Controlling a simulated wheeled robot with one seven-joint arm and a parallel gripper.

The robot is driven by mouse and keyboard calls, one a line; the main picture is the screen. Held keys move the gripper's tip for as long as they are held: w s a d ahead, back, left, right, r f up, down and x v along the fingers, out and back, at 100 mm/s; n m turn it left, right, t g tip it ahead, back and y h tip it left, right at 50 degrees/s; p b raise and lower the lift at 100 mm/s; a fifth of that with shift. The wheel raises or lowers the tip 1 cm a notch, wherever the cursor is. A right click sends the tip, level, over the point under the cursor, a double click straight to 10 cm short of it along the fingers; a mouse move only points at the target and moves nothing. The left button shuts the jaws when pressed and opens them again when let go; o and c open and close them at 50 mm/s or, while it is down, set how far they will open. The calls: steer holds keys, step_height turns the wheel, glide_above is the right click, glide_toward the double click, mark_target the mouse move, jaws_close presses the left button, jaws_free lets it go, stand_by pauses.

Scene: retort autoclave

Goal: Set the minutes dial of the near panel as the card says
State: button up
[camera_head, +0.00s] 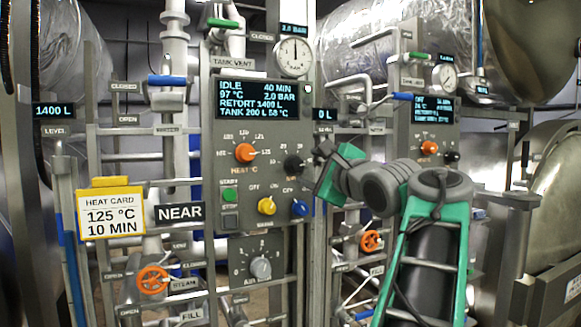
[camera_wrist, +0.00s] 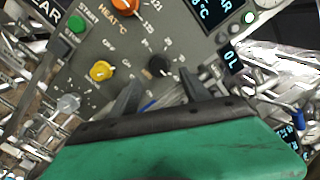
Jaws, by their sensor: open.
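The near panel (camera_head: 225,165) carries a black dial (camera_head: 293,165) at its right edge, the minutes dial, also seen in the wrist view (camera_wrist: 157,66). Its pointer setting is too small to read. The panel display (camera_head: 257,99) reads IDLE, 40 MIN, 97 °C, 2.0 BAR. The yellow heat card (camera_head: 110,212) reads 125 °C, 10 MIN. My gripper (camera_head: 322,152) is just right of the black dial. In the wrist view my gripper (camera_wrist: 160,82) is open, its dark fingers pointing toward the dial, which appears between and beyond the tips. I cannot tell whether they touch it.
An orange heat dial (camera_head: 246,153) is left of the black dial. Yellow (camera_head: 267,206) and blue (camera_head: 299,207) knobs sit below, close by. A green start button (camera_head: 229,195) is at lower left. A second, similar panel (camera_head: 432,120) stands farther right among pipes.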

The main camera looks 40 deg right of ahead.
mark_target(298, 165)
steer(key=x, duration=0.8)
steer(key=shift+f+p, duration=0.1)
steer(key=shift+p, duration=0.3)
steer(key=shift+c, duration=0.2)
